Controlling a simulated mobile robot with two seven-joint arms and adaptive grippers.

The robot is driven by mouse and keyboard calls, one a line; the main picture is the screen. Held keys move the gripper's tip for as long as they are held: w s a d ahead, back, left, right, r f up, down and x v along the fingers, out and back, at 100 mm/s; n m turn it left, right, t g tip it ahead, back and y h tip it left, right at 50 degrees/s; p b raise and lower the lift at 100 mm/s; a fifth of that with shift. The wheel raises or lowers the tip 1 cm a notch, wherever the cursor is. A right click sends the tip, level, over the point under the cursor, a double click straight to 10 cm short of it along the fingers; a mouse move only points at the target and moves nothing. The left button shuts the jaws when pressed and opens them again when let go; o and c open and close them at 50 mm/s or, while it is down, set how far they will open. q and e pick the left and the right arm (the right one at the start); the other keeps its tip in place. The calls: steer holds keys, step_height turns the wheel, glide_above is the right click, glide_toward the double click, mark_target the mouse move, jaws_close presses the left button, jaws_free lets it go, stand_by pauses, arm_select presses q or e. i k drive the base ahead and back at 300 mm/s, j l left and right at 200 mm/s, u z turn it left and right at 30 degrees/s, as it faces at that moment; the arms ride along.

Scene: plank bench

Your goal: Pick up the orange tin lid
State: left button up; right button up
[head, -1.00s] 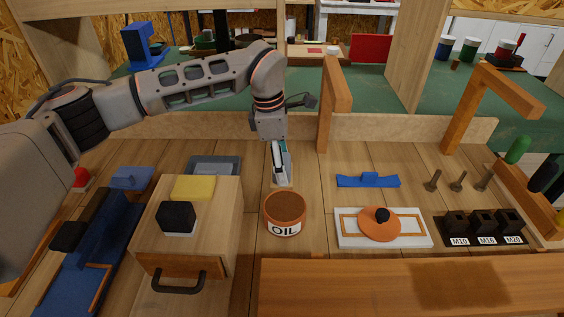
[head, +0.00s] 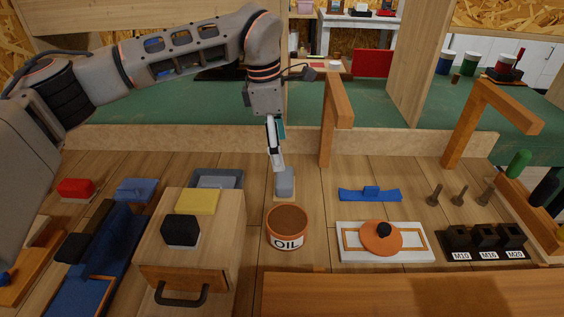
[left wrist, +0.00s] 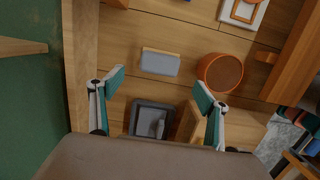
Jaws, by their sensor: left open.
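The orange tin lid (head: 376,241), a flat round disc with a black knob, lies on a white board (head: 418,254) with an orange frame, right of centre. My left gripper (head: 277,163) points down, open and empty, behind the oil tin and left of the lid, above a grey block (head: 284,181). In the left wrist view my left gripper's fingers (left wrist: 159,86) are spread wide with nothing between them. A corner of the white board (left wrist: 237,14) shows at the top there; the lid is not clearly seen. My right gripper is not in view.
An open orange oil tin (head: 288,228) stands left of the board. A wooden drawer box (head: 222,235) is at left. A blue piece (head: 371,194) lies behind the lid, a black socket holder (head: 484,240) right of it. A wooden post (head: 327,125) rises right of my gripper.

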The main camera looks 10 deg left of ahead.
mark_target(380, 237)
steer(key=k, duration=1.5)
